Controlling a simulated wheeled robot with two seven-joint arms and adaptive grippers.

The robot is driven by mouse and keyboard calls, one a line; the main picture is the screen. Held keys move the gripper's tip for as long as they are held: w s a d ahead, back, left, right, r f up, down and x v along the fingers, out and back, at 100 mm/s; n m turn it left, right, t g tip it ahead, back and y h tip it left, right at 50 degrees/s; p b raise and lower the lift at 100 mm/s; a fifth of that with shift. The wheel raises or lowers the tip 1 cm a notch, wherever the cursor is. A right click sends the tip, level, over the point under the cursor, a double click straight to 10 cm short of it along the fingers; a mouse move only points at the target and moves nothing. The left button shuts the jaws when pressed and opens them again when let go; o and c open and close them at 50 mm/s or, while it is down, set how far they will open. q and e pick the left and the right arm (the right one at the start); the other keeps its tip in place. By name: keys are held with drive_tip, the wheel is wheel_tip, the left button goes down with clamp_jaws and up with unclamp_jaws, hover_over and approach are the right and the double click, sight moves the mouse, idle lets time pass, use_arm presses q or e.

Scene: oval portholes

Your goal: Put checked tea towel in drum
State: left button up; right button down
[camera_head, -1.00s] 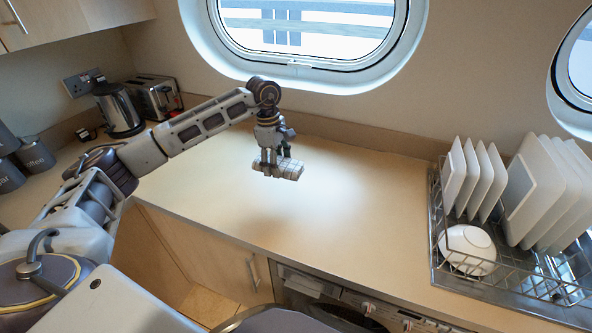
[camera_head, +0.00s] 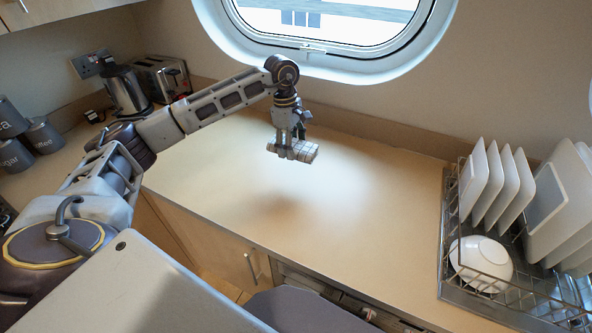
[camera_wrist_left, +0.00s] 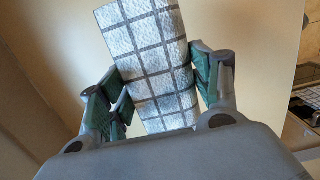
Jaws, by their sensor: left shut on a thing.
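The checked tea towel (camera_head: 301,151) is a white folded bundle with dark grid lines. My left gripper (camera_head: 290,140) is shut on it and holds it above the worktop. In the left wrist view the towel (camera_wrist_left: 152,62) sits between the green-padded fingers of the left gripper (camera_wrist_left: 158,95), its far end reaching past them. The drum's opening is not visible in the head view; only the top edge of a built-in appliance (camera_head: 330,292) shows below the worktop's front edge, mostly hidden by my own body. My right gripper is not in view.
The worktop (camera_head: 370,225) is clear in the middle. A dish rack (camera_head: 447,245) with plates and a white bowl (camera_head: 481,262) stands at the right. A kettle (camera_head: 124,90), a toaster (camera_head: 160,77) and canisters (camera_head: 44,136) stand at the left. A porthole window (camera_head: 340,66) is behind.

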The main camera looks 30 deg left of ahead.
use_arm(q)
hover_over(294, 176)
drive_tip(key=f, duration=0.5)
drive_tip(key=shift+s+a+f+p, duration=0.1)
drive_tip(key=shift+a+f+p, duration=0.2)
drive_tip(key=shift+p, duration=0.1)
drive_tip(key=shift+f, duration=2.2)
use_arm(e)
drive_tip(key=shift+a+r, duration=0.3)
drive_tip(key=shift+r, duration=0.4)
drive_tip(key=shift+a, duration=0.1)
